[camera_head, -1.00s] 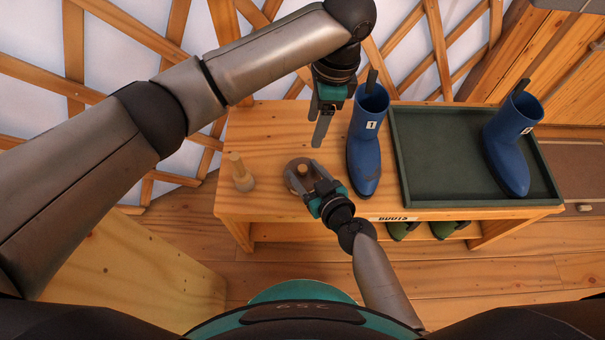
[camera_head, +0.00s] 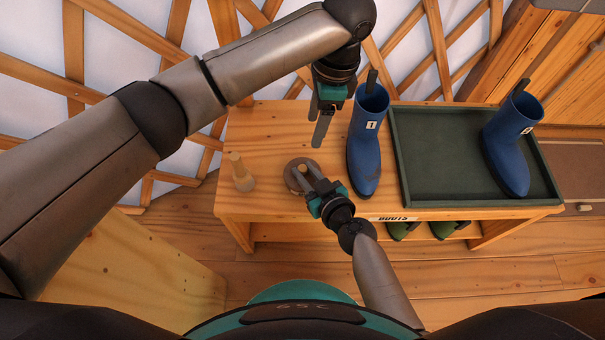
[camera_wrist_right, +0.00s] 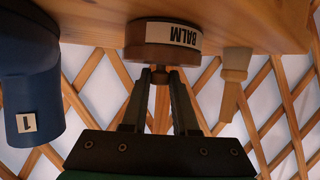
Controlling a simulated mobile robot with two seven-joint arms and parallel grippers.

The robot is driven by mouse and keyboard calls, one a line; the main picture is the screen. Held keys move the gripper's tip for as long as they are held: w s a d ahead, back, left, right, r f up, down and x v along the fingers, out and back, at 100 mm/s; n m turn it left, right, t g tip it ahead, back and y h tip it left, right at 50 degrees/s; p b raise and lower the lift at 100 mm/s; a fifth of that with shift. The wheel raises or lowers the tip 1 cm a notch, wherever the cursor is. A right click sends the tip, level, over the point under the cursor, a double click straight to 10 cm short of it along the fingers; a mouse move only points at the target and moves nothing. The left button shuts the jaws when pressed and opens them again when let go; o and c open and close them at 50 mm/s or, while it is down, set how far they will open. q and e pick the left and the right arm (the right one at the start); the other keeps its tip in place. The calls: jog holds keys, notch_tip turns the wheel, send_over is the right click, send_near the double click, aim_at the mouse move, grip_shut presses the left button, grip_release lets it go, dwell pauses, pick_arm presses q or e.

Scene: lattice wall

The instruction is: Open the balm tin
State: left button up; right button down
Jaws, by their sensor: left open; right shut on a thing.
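The balm tin (camera_head: 290,182) is a round brown tin on the left part of the bench. In the right wrist view the tin (camera_wrist_right: 150,38) appears upside down and shows a white BALM label. Its lid has a small wooden knob (camera_wrist_right: 160,73) and looks seated; I see no gap. My right gripper (camera_head: 300,171) is shut on the knob, its fingers (camera_wrist_right: 161,72) on either side of it. My left gripper (camera_head: 319,143) is open and empty, fingers down, behind and right of the tin, seen almost edge-on.
A wooden brush-like tool (camera_head: 242,174) stands left of the tin. A blue boot (camera_head: 367,145) stands close on the right. Farther right, a green tray (camera_head: 440,190) holds another blue boot (camera_head: 509,155). A lattice wall (camera_head: 185,60) rises behind the bench (camera_head: 270,125).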

dwell(0.8)
pick_arm(q)
jog(key=n+h, duration=0.2)
jog(key=n, duration=0.3)
send_near(303, 168)
notch_tip(303, 168, down, 9)
jog(key=shift+s+f, duration=0.1)
dwell(0.5)
jog(key=shift+d, duration=0.1)
grip_shut()
dwell(0.7)
